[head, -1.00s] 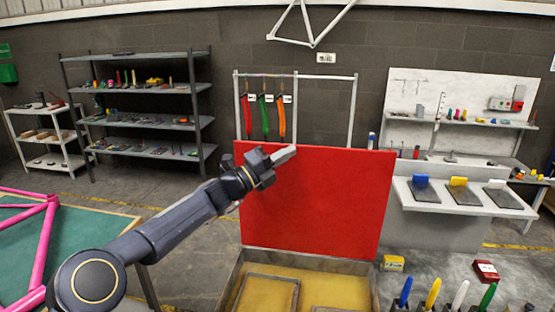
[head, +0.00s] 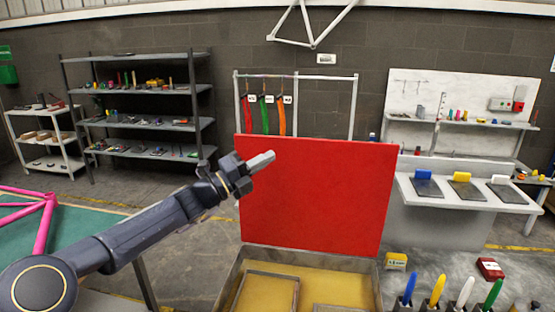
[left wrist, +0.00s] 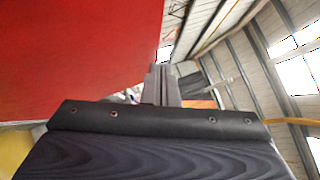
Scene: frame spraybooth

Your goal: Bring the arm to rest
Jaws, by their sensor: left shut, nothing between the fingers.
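My left arm comes in from the lower left in the head view. Its gripper (head: 262,160) is shut and empty, in front of the upper left part of the red panel (head: 320,200). In the left wrist view the shut fingers (left wrist: 161,85) point away from the camera, with the red panel (left wrist: 70,55) filling the upper left. I cannot tell the exact gap between the gripper and the panel. My right gripper is not in view.
A tray with a yellow floor (head: 315,290) lies below the panel. Colored-handled tools (head: 437,290) stand at the lower right. A pink frame (head: 45,225) lies over a green-topped table (head: 85,238) at the left. A grey shelf unit (head: 135,90) stands behind.

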